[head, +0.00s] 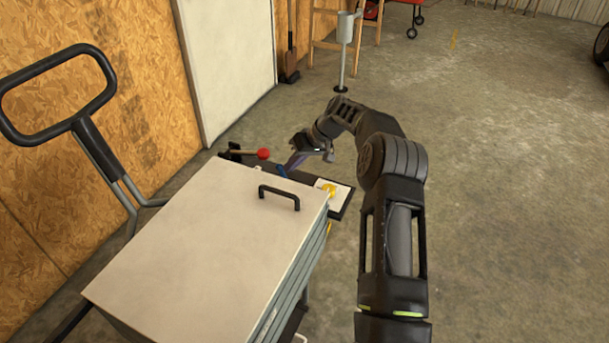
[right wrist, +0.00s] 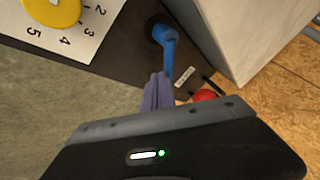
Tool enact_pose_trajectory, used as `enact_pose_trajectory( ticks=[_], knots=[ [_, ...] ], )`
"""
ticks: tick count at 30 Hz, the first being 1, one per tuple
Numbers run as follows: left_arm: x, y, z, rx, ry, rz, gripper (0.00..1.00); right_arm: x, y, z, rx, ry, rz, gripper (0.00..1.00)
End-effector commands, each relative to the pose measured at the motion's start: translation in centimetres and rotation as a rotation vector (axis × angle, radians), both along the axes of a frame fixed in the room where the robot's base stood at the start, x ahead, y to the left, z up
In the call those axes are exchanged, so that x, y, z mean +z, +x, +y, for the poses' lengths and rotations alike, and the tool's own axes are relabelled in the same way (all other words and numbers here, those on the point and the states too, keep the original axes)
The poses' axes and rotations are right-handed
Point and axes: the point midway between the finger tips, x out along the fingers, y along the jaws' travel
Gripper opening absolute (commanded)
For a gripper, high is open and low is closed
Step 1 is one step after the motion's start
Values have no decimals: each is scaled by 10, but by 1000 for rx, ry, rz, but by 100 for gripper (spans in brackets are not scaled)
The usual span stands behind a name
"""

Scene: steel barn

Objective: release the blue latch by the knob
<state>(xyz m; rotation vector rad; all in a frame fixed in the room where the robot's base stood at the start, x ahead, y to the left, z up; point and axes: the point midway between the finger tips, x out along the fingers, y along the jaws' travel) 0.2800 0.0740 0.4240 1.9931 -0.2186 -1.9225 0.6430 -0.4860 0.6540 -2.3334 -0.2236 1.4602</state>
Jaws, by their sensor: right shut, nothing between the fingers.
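The blue latch (right wrist: 167,48) shows in the right wrist view as a round blue hub with a bar, mounted on a dark panel (right wrist: 118,43). In the head view only a small blue part of the latch (head: 282,171) shows, behind the cabinet top. The yellow knob (right wrist: 50,10) sits on a white numbered dial plate, and it also shows in the head view (head: 328,188). My right gripper (right wrist: 160,80) is shut and empty, its fingertips close by the free end of the latch bar. I cannot tell whether they touch. My left gripper is not in view.
A lever with a red ball (head: 263,154) stands on the same panel, left of the latch. A pale cabinet (head: 200,240) with a black handle (head: 280,196) fills the near left. A white door (head: 228,60) is behind. The concrete floor at right is clear.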

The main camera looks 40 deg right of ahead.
Motion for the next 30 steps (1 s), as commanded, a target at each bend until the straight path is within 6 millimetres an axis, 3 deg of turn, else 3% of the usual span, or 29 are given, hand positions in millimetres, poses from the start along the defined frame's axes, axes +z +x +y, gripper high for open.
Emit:
enact_pose_trajectory(
  ticks=[3,30],
  knots=[
    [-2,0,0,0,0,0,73,-2,6,5,112,1,-1,0],
    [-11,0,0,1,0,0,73,0,20,38,107,0,1,0]
  ],
)
